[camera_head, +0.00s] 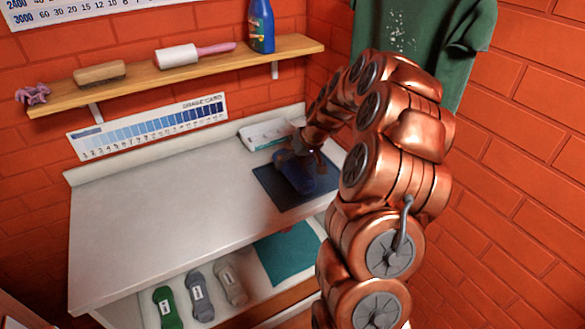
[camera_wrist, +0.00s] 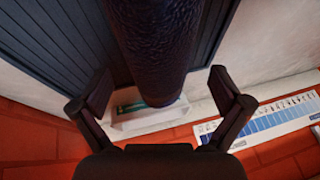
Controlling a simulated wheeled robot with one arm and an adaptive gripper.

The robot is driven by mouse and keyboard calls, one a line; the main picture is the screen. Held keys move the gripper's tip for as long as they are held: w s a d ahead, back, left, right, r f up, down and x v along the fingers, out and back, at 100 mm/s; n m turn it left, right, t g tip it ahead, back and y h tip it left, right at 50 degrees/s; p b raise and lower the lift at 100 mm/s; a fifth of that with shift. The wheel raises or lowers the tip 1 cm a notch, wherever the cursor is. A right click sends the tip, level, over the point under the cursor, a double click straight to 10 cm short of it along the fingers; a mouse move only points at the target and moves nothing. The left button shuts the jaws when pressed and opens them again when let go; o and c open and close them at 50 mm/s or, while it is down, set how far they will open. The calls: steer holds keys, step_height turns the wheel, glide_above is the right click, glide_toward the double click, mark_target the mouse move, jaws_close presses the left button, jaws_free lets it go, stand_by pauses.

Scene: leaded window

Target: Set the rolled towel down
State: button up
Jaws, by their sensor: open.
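The rolled towel (camera_head: 294,174) is a dark blue roll. In the head view it lies over the dark ribbed mat (camera_head: 266,185) at the right end of the white counter, just below my gripper (camera_head: 304,146). In the wrist view the towel (camera_wrist: 160,40) reaches down from the top edge, over the mat (camera_wrist: 50,55). My gripper (camera_wrist: 161,84) is open, one finger on either side of the towel's near end, with visible gaps. My arm hides part of the area to the right. Whether the towel's whole underside touches the mat cannot be told.
A small white tray (camera_head: 262,132) stands behind the mat against the wall. The counter (camera_head: 150,220) is bare to the left. A lower shelf holds a green roll (camera_head: 167,307), grey rolls and a teal mat (camera_head: 288,255). A wooden shelf (camera_head: 130,82) hangs above.

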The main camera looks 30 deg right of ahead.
steer(key=shift+x, duration=1.2)
steer(key=shift+c, duration=0.4)
steer(key=shift+s, duration=0.1)
steer(key=c, duration=1.3)
steer(key=shift+r, duration=0.1)
